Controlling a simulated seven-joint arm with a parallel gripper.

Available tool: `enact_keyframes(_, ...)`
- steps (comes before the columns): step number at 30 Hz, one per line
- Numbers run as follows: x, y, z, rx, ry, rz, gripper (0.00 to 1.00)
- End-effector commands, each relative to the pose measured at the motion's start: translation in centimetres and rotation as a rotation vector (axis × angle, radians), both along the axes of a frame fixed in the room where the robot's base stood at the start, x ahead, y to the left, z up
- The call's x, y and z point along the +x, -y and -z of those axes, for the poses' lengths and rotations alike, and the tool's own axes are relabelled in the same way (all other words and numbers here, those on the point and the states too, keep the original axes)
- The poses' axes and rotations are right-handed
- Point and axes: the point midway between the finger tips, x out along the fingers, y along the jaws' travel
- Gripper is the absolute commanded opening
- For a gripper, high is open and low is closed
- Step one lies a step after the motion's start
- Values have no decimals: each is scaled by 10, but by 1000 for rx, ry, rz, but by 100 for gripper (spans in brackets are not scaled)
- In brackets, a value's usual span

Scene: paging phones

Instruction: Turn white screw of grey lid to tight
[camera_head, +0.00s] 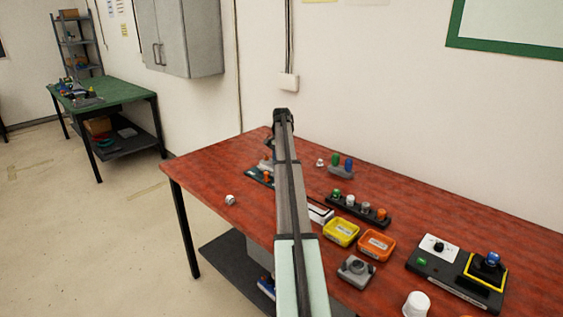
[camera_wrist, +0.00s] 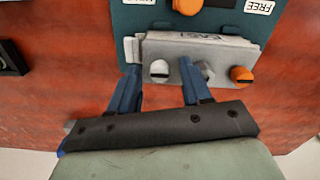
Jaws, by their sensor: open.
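In the wrist view the grey lid (camera_wrist: 222,46) lies on a dark teal board (camera_wrist: 215,20). Along its near side are a white screw (camera_wrist: 159,68), a grey screw (camera_wrist: 206,70) and an orange screw (camera_wrist: 242,75). The white screw has a dark part at its lower edge; its slot is unclear. My gripper (camera_wrist: 159,67) is open, one blue finger on each side of the white screw. I cannot tell whether the fingers touch it. In the head view my arm covers much of the teal board (camera_head: 253,172), and the screw cannot be made out.
An orange knob (camera_wrist: 187,5) sits on the board beyond the lid. A small white piece (camera_head: 230,200) lies to the left.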

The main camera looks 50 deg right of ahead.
Motion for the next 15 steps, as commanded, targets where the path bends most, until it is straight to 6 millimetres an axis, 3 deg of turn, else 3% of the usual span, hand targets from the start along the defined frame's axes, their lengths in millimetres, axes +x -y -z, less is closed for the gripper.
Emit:
enact_keyframes(8,0,1,-18,-1,0,0,48)
enact_keyframes(15,1,1,-63,-2,1,0,48)
